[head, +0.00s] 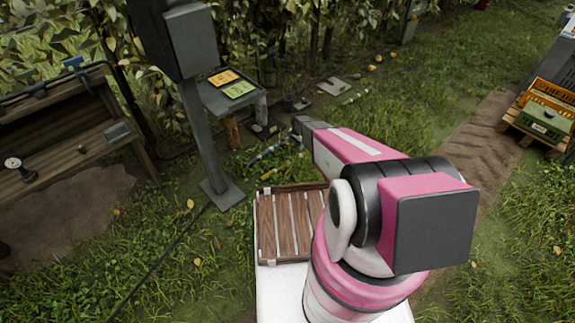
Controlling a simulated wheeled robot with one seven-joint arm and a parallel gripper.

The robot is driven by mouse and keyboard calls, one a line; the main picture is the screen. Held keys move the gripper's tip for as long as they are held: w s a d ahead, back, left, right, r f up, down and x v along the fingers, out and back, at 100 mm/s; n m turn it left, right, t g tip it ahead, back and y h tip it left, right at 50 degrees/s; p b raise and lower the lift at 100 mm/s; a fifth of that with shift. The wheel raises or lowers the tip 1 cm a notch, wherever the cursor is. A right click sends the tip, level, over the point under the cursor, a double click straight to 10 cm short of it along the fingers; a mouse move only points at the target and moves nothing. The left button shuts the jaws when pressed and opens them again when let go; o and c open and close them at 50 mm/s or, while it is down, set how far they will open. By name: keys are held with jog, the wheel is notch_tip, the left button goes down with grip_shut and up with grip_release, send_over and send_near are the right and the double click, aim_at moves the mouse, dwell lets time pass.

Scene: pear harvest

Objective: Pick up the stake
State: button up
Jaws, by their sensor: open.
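My pink and white arm reaches away from me over the grass. My gripper (303,126) is the small dark end of the arm, seen from behind and above, and its fingers are mostly hidden. It is open, and nothing shows in it. I cannot clearly make out the stake. A short brown wooden post (231,131) stands upright by the small grey table, left of my gripper. A thin pale rod (354,97) lies on the grass beyond my gripper. A small yellowish piece (268,174) lies in the grass on the near side.
A slatted wooden crate (266,228) rests on my white base. A grey post (205,140) and a small table (217,97) with yellow and green cards stand left. A wooden bench (62,155) is far left, and crates on a pallet (508,118) right. A black cable (160,262) crosses the grass.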

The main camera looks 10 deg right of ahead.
aim_at(295, 157)
jog(key=shift+m, duration=0.4)
jog(key=f, duration=0.4)
jog(key=w+f, duration=0.1)
jog(key=f, duration=0.9)
jog(key=shift+w+a+f, duration=0.2)
jog(key=shift+w+a, duration=0.1)
jog(key=shift+a, duration=0.1)
jog(key=c, duration=1.1)
